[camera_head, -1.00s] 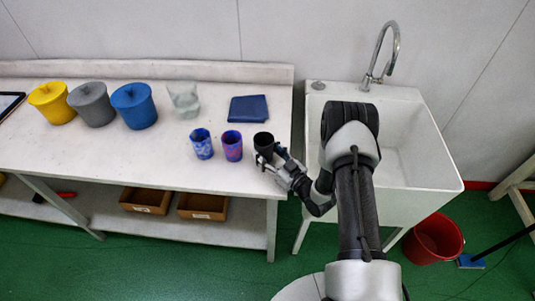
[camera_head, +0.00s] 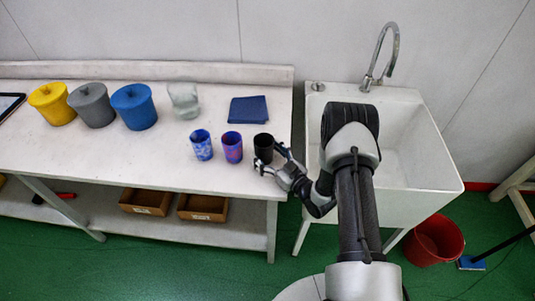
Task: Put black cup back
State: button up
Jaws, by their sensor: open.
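The black cup (camera_head: 264,146) stands upright on the white table near its right end, at the right of a row of three cups. My gripper (camera_head: 269,158) is open at the cup's front right side, with its fingers spread close around it. Whether the fingers touch the cup is too small to tell. A blue and red patterned cup (camera_head: 232,147) and a blue and white patterned cup (camera_head: 202,145) stand to its left.
Yellow (camera_head: 51,104), grey (camera_head: 92,105) and blue (camera_head: 134,106) lidded pots stand at the left of the table (camera_head: 120,160). A clear vessel (camera_head: 184,101) and a folded blue cloth (camera_head: 249,110) lie behind the cups. A sink (camera_head: 410,165) adjoins at right.

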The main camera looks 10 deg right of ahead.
jog(key=p+v, duration=0.2)
jog(key=v, duration=1)
jog(key=w+d+r+n+g+h, duration=0.2)
jog(key=w+d+r+g+h, duration=0.15)
jog(key=w+r, duration=0.45)
notch_tip(320, 180, up, 13)
jog(key=s+d+m+g+h, duration=0.2)
jog(key=s+h, duration=0.1)
jog(key=h, duration=0.2)
jog(key=s+a+r+m+g+h, duration=0.1)
jog(key=s+a+r+m, duration=0.1)
jog(key=s+r, duration=0.4)
jog(key=s+a+r+m+g+h, duration=0.1)
jog(key=s+a+r+m+g, duration=0.15)
jog(key=s, duration=0.55)
jog(key=s+a+r+g+y, duration=0.1)
jog(key=s+a, duration=0.2)
jog(key=s, duration=0.5)
jog(key=s+a+r+g+y, duration=0.1)
jog(key=s+a, duration=0.2)
jog(key=s, duration=0.5)
jog(key=shift+s+a+m, duration=0.25)
jog(key=shift+s+m, duration=0.05)
jog(key=shift+m, duration=0.15)
